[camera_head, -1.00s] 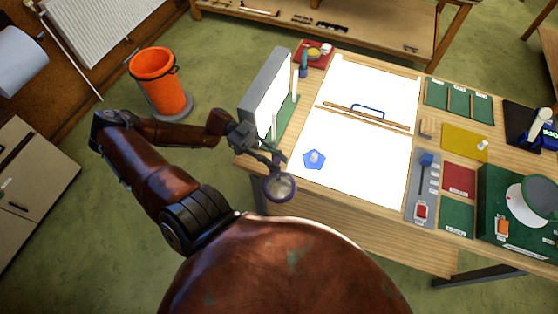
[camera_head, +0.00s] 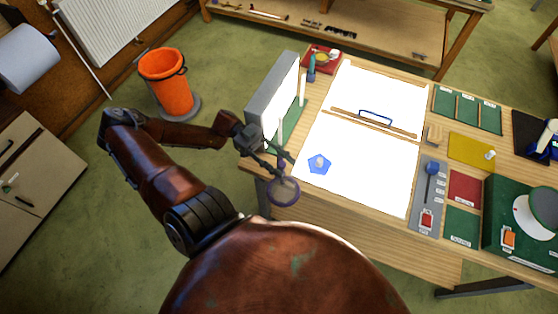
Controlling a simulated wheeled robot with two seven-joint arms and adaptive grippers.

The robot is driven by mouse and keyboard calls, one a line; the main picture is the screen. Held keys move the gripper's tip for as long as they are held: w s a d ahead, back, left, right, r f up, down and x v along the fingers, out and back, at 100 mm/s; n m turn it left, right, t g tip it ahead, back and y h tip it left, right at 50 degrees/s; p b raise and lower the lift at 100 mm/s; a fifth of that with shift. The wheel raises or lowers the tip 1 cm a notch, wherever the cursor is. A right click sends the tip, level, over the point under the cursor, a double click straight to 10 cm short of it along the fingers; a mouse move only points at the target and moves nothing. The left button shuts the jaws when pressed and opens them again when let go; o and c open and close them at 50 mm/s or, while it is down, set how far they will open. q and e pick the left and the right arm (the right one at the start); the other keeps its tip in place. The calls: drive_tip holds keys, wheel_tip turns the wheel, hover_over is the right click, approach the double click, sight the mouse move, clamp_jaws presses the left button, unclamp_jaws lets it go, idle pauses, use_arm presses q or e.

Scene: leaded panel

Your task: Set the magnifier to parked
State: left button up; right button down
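The magnifier (camera_head: 284,193) is a round lens with a purple rim. It hangs near the left front corner of the workbench, left of the bright light panel, and a short purple stem rises from the rim. My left gripper (camera_head: 283,164) is just above the lens, its dark fingers apart on either side of the stem. Whether a finger touches the stem is too small to tell. How the magnifier is mounted is hidden by the gripper. My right gripper is out of the picture.
A bright upright screen (camera_head: 272,97) stands close behind my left gripper. A blue pentagon (camera_head: 319,164) lies on the white light panel (camera_head: 362,166). A grey slider strip (camera_head: 428,196) and a green box (camera_head: 508,222) are at the right. An orange bin (camera_head: 166,82) stands on the floor.

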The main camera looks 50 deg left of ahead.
use_arm(q)
drive_tip(key=s+a, duration=0.2)
drive_tip(key=a, duration=0.9)
drive_tip(key=shift+a, duration=0.4)
